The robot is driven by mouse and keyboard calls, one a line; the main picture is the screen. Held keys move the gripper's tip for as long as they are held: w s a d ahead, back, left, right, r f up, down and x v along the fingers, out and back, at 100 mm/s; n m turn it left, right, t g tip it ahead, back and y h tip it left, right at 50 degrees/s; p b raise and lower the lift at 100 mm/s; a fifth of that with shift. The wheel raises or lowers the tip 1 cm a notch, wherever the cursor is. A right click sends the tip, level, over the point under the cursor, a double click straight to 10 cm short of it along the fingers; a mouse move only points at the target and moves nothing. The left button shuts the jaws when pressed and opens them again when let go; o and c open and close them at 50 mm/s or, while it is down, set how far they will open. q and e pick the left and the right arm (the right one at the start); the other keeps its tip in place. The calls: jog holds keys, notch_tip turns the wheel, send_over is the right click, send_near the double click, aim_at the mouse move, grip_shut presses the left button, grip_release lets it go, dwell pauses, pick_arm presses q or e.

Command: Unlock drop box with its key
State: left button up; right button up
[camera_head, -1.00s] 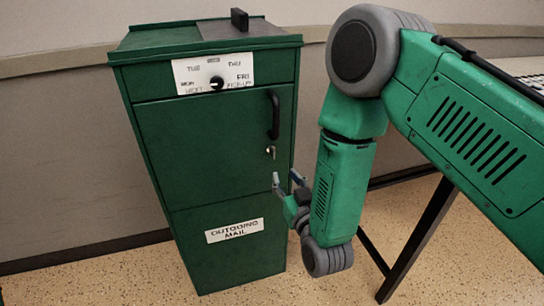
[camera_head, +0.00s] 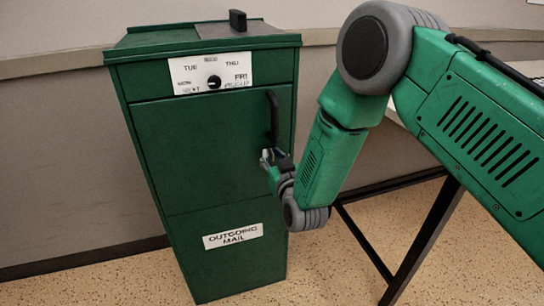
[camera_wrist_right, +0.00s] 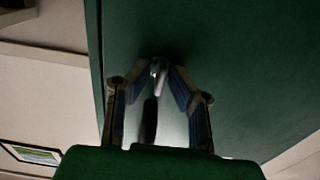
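The drop box (camera_head: 160,150) is a tall dark green cabinet, with its door shut. Its white "OUTGOING MAIL" label (camera_head: 232,236) is low on the front. My right gripper (camera_head: 270,158) is at the right side of the door, below the black handle (camera_head: 273,115), and covers the lock in the head view. In the right wrist view, a small shiny metal piece (camera_wrist_right: 158,68), apparently the key at the lock, stands between the two fingertips of my right gripper (camera_wrist_right: 160,72). The fingers are apart around it, with narrow gaps. My left gripper is not in view.
A white pick-up panel with a dark knob (camera_head: 213,82) is on the upper front. A small black block (camera_head: 238,20) stands on the box top. A table with dark legs (camera_head: 425,240) is at the right. Speckled floor (camera_head: 330,265) is clear in front.

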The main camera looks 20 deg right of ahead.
grip_shut()
jog(key=shift+m, duration=0.3)
jog(key=m+p, duration=0.1)
jog(key=m, duration=0.2)
jog(key=shift+d+m, duration=0.1)
jog(key=shift+m, duration=0.2)
jog(key=shift+s+d+f+m+b, duration=0.1)
jog(key=shift+f+m+b, duration=0.1)
jog(key=shift+m, duration=3.2)
jog(key=shift+f+m+b, duration=0.2)
jog(key=shift+m, duration=3.2)
